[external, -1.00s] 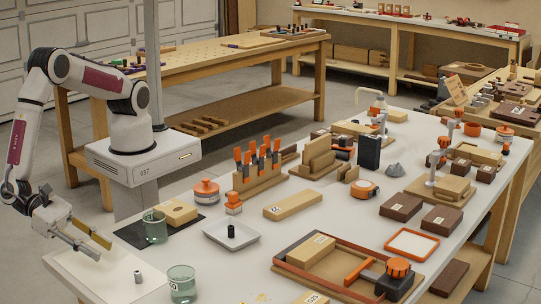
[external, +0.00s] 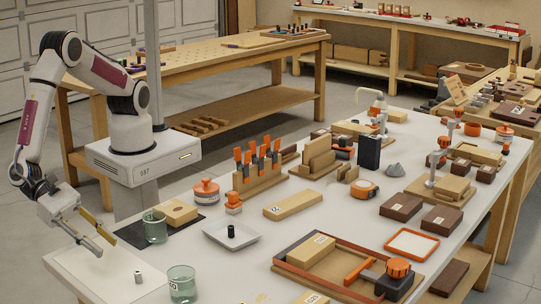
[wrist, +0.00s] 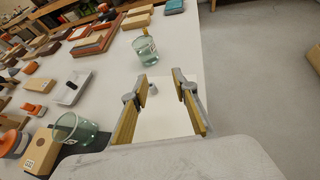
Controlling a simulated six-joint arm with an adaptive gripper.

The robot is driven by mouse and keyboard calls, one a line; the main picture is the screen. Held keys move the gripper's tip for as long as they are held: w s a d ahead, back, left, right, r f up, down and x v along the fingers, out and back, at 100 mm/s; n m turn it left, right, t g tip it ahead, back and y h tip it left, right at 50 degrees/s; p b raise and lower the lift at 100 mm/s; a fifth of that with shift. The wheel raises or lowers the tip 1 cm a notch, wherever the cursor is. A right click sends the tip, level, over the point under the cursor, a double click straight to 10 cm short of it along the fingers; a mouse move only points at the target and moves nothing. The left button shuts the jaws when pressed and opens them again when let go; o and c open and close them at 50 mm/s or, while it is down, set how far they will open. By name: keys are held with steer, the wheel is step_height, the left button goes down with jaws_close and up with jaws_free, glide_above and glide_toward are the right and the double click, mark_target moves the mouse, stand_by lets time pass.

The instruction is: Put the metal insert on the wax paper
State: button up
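The metal insert (external: 138,277) is a small grey cylinder standing upright near the front left corner of the bench. It also shows in the wrist view (wrist: 153,90), between my fingertips in the picture. The wax paper (external: 95,272) looks like a pale sheet on that corner; its edges are faint against the white bench. It is clearer in the wrist view (wrist: 170,118), with the insert appearing on it near its far left part. My gripper (external: 107,247) is open and empty, above the sheet, up and left of the insert. Its fingers (wrist: 162,83) are spread in the wrist view.
A green glass beaker (external: 182,284) stands just right of the insert. Another beaker (external: 155,228) stands on a dark mat beside a wooden block (external: 180,212). A white dish (external: 250,238) holds a black cylinder (external: 231,231). The bench beside the insert is clear toward the front.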

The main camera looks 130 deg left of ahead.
steer(key=w+a+r+m+h, duration=0.1)
steer(key=w+r+m+h, duration=0.25)
steer(key=r, duration=0.35)
steer(key=w+a+r+m+h, duration=0.1)
steer(key=w+r+m+h, duration=0.1)
steer(key=w+r+m, duration=0.4)
steer(key=s+a+r+m+g+h, duration=0.2)
steer(key=s+a+r+m+h, duration=0.1)
steer(key=a+r+m, duration=0.85)
steer(key=s+a+f+m+g+y, duration=0.1)
steer(key=s+a+m+g+y, duration=0.1)
steer(key=s+a+m, duration=0.6)
steer(key=s+a+f+m+g+y, duration=0.1)
steer(key=s+a+m, duration=0.8)
steer(key=s+a, duration=1.2)
steer(key=shift+s+f+g+y, duration=0.15)
steer(key=shift+f+g+y, duration=0.2)
steer(key=shift+g+y, duration=0.65)
steer(key=shift+a, duration=0.1)
